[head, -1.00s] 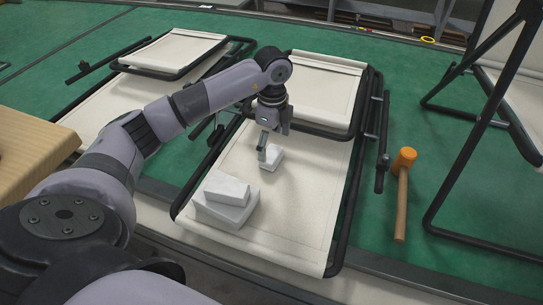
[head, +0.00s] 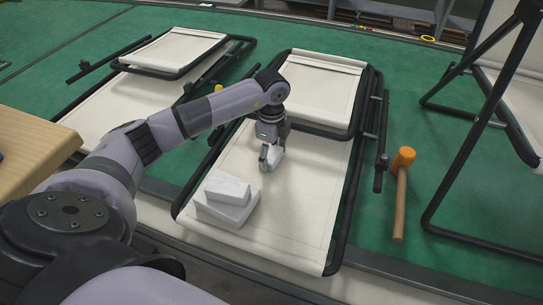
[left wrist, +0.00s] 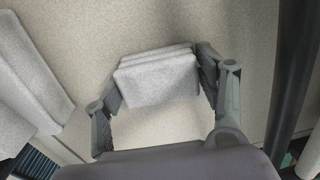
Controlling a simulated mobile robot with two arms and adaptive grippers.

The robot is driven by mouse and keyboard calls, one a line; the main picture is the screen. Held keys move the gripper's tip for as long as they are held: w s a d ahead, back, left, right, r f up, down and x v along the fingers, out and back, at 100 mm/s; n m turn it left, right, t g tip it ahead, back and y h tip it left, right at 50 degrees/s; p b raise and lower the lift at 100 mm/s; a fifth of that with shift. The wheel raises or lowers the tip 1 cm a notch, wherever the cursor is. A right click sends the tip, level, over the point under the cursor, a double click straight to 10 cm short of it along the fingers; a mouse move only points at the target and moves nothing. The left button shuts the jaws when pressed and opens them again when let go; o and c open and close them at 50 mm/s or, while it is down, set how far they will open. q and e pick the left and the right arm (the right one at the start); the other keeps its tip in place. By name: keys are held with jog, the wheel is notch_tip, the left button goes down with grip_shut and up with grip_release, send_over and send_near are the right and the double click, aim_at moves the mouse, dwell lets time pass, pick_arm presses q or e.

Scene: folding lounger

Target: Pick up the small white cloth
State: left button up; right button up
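The small white cloth (head: 277,155) is a folded block over the cream fabric of the middle lounger (head: 300,205). My left gripper (head: 270,158) points down at it, with a finger in front of its left side. In the left wrist view the cloth (left wrist: 158,78) shows stacked folds and spans the space between the two fingertips of my left gripper (left wrist: 158,85). The fingers are spread by its width and appear to press on its two ends. I cannot tell whether its underside is clear of the fabric. My right gripper is out of view.
Two larger folded white cloths (head: 227,198) lie stacked left of the gripper on the same lounger. An orange mallet (head: 401,190) lies on the green floor to the right. A black-framed lounger (head: 490,115) stands at the far right. A wooden surface (head: 35,150) is at the left.

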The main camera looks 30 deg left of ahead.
aim_at(271, 152)
pick_arm(q)
jog(key=c, duration=0.5)
jog(key=shift+c, duration=0.2)
notch_tip(271, 152, up, 20)
dwell(0.4)
